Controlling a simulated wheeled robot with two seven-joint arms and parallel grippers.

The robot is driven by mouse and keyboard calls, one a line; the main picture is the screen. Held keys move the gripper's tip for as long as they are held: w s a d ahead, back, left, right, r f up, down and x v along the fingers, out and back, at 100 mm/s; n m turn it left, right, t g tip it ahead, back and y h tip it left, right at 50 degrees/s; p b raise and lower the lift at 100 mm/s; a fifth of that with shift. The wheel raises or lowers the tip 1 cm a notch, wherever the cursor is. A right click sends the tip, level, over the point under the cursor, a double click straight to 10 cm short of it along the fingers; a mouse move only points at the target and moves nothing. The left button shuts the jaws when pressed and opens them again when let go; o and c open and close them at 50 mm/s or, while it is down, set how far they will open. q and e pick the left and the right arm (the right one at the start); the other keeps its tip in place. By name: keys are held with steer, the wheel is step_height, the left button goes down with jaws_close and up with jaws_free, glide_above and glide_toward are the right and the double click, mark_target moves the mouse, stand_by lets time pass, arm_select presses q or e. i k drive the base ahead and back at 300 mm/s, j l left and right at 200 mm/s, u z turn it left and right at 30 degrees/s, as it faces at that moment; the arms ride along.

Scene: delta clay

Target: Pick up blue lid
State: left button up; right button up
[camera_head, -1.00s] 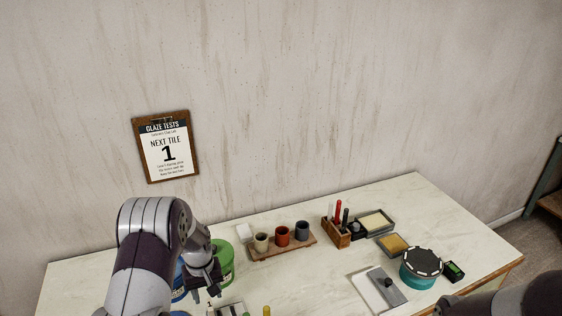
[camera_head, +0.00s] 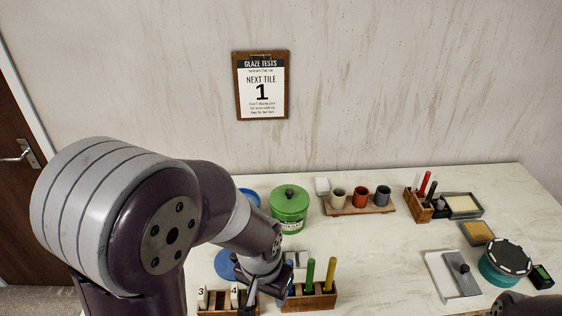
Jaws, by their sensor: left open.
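A blue disc that looks like the blue lid (camera_head: 222,264) lies on the table, partly hidden by my left forearm and wrist. My left gripper (camera_head: 266,291) is open, just right of the disc and nearer the front, over the area between the tile rack and the tool block. Its fingertips are hard to make out. A blue tub (camera_head: 249,196) shows partly behind my left arm. Only a dark part of my right arm shows at the bottom right edge; its gripper is out of view.
A green lidded tub (camera_head: 289,211) stands behind the gripper. A rack with numbered tiles (camera_head: 215,300) and a block with coloured tools (camera_head: 312,300) stand at the front. Three cups on a board (camera_head: 359,205) are at the back. The table's middle right is clear.

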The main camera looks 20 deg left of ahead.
mark_target(225, 262)
steer(key=u, duration=1.15)
